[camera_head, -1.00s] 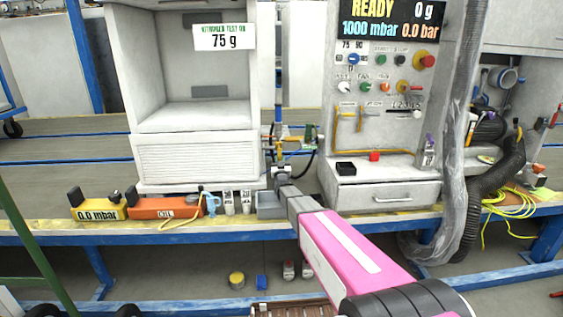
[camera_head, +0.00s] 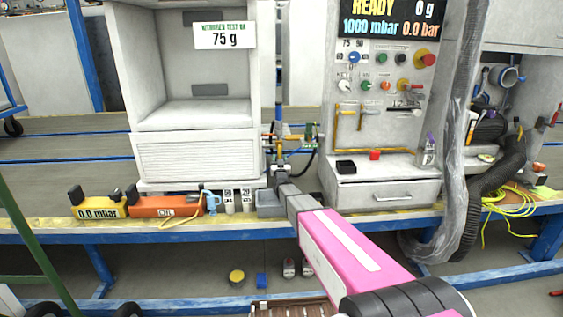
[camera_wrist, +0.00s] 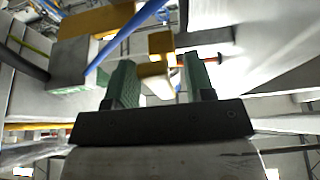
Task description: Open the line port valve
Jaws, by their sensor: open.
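A cluster of valves and pipe fittings (camera_head: 288,138) with brass, blue and green parts stands between the white test cabinet and the control panel in the head view. I cannot tell for sure which part is the line port valve. My gripper (camera_head: 279,169) is just below this cluster, at the end of my pink arm. In the wrist view my gripper (camera_wrist: 160,78) is open, its two green fingers apart. A brass fitting (camera_wrist: 161,42) and a pale part (camera_wrist: 153,78) show between and beyond the fingers. A red-tipped handle (camera_wrist: 206,60) shows beside the right finger. Contact is unclear.
A blue hose (camera_wrist: 125,42) crosses the wrist view close to the left finger. The drawer unit (camera_head: 385,192) is to the right, and the test cabinet (camera_head: 195,158) to the left.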

